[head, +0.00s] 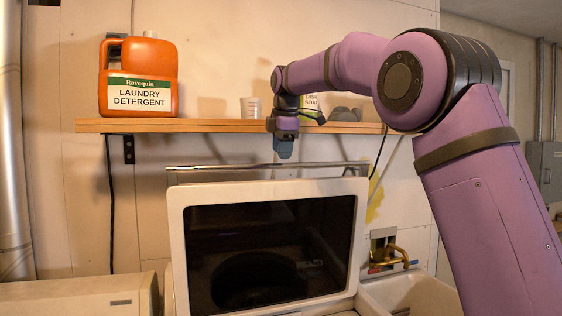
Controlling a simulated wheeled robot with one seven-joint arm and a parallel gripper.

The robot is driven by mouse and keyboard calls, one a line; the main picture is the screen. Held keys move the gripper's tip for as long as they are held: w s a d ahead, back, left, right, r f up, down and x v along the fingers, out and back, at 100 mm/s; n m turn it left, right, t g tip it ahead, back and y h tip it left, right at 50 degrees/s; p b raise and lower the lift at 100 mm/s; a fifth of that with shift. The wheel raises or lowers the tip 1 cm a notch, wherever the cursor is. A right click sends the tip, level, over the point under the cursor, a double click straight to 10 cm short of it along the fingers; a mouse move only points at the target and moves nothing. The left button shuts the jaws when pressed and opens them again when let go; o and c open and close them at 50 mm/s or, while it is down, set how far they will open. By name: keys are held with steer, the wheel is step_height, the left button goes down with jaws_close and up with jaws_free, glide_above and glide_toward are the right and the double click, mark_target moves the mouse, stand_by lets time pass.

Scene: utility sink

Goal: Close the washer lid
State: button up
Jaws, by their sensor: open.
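The washer lid (178,240) is a white frame around a dark glass panel. It stands raised and leans back toward the wall, in the lower middle of the head view. The washer opening below it is mostly out of the frame. My gripper (284,150) hangs just above and behind the lid's top edge in the picture, in front of the shelf. It appears apart from the lid. It is open, with nothing visible in it, though its fingers show small and dark.
A wooden shelf (190,126) on the wall holds an orange laundry detergent jug (140,90), a small cup (250,107) and a dish soap bottle (310,101) partly behind my arm. A utility sink (405,290) with a brass faucet (392,253) is at right.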

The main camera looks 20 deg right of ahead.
mark_target(281, 164)
steer(key=shift+x, duration=1.8)
steer(key=shift+c, duration=0.3)
jaws_close()
